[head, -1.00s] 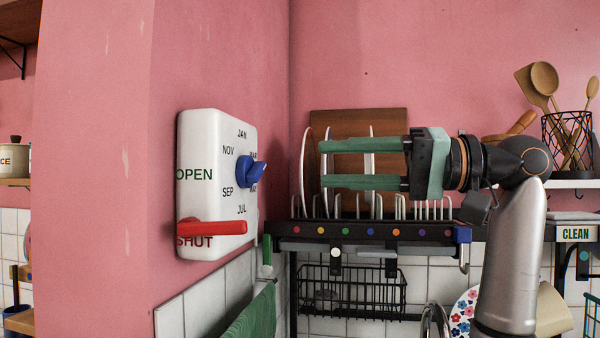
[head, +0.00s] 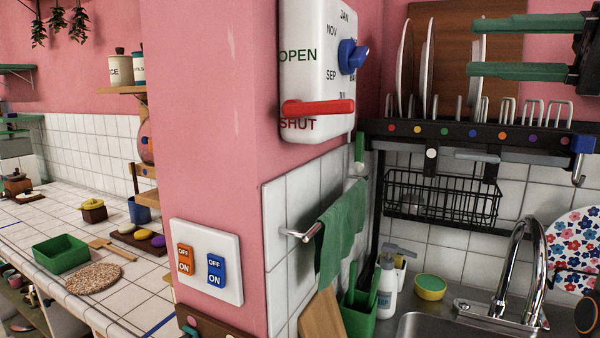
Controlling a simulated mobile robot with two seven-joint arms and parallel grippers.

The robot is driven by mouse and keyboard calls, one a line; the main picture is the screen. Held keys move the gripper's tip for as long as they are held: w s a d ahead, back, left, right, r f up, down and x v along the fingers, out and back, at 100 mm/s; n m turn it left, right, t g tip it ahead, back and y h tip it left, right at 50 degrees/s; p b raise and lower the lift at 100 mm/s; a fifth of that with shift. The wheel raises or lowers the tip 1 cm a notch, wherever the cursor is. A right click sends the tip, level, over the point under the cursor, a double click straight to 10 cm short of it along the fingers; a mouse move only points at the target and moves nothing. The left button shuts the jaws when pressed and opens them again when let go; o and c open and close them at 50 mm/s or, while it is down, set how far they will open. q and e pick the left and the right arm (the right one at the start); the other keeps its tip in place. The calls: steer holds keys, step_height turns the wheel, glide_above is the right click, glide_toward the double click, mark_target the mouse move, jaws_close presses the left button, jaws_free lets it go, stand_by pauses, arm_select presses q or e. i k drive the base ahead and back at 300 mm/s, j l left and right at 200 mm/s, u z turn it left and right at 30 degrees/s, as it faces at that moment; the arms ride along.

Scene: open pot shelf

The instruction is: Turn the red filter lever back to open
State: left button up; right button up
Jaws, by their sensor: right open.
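The red lever (head: 318,107) sits low on a white wall box (head: 305,75). It lies about level, just above the word SHUT, with the word OPEN higher up. A blue knob (head: 352,56) is on the box's right part, among month labels. My right gripper (head: 475,46) shows at the upper right, with its two green fingers apart and nothing between them. It is well to the right of the lever, in front of the dish rack, and touches neither lever nor box. My left gripper does not show.
A black dish rack (head: 470,130) with plates stands right of the box. Below the box a green towel (head: 340,235) hangs on a rail. A switch plate (head: 207,262) is on the pillar. A sink tap (head: 525,265) is at the lower right. Space directly before the box is clear.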

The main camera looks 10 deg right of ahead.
mark_target(292, 109)
steer(key=k+j, duration=0.8)
